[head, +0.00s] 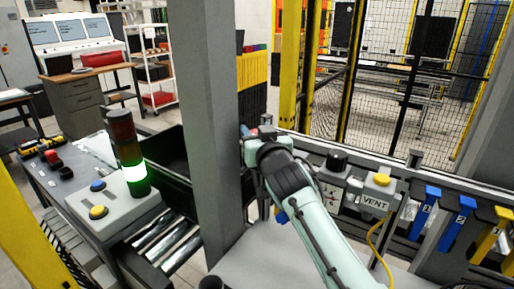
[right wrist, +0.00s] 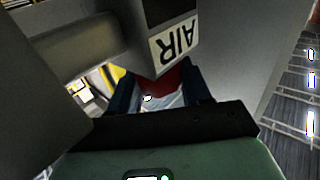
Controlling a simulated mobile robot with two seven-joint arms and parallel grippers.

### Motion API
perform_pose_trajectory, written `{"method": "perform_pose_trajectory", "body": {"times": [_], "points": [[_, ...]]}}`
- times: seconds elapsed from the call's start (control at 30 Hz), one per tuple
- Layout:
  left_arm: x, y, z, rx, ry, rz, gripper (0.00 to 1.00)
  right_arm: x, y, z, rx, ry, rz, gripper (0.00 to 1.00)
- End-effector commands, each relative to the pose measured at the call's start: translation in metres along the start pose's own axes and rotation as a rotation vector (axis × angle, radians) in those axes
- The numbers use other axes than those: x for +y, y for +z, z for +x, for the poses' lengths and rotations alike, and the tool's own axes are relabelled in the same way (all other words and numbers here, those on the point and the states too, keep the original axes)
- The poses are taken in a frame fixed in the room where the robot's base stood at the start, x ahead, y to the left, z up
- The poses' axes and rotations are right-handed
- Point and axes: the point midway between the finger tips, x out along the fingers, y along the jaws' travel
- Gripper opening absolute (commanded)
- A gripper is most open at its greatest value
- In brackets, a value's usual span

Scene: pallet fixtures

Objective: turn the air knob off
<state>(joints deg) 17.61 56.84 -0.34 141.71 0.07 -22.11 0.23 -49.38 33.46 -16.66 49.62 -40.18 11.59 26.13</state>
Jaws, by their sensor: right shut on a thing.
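In the right wrist view, a grey box with a white AIR label (right wrist: 174,43) stands right above my right gripper (right wrist: 158,88). A red part (right wrist: 178,78), which looks like the air knob, shows between the dark fingers under the label. The right gripper is shut on it. In the head view, my right gripper (head: 256,133) is at the far edge of the bench, just right of the grey post, and it hides most of the air box and knob. My left gripper is not in view.
The grey post (head: 205,120) stands close on the left of my right gripper. To its right are a black knob (head: 337,160), a VENT box (head: 374,203) with a yellow button, and blue and yellow numbered levers (head: 457,222). A lit stack light (head: 135,172) stands left.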

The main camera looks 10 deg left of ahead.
Motion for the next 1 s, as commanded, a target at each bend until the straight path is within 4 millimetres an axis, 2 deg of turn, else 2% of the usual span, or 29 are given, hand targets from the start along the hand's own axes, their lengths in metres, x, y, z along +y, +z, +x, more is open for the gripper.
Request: {"method": "perform_pose_trajectory", "body": {"times": [0.03, 0.13, 0.37, 0.67, 1.0], "points": [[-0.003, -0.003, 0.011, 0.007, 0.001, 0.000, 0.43, -0.004, 0.005, 0.000, 0.004, 0.024, -0.002, 0.17], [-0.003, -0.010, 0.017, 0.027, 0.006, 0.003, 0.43, -0.004, 0.004, 0.000, 0.003, 0.091, -0.002, 0.17], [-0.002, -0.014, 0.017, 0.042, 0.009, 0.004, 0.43, -0.005, -0.001, 0.001, 0.003, 0.291, -0.006, 0.17], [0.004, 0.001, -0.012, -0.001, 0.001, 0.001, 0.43, -0.004, -0.006, 0.001, 0.001, 0.562, -0.006, 0.18], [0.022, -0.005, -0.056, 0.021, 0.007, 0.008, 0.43, -0.002, -0.006, 0.001, 0.003, 0.772, -0.001, 0.18]]}}
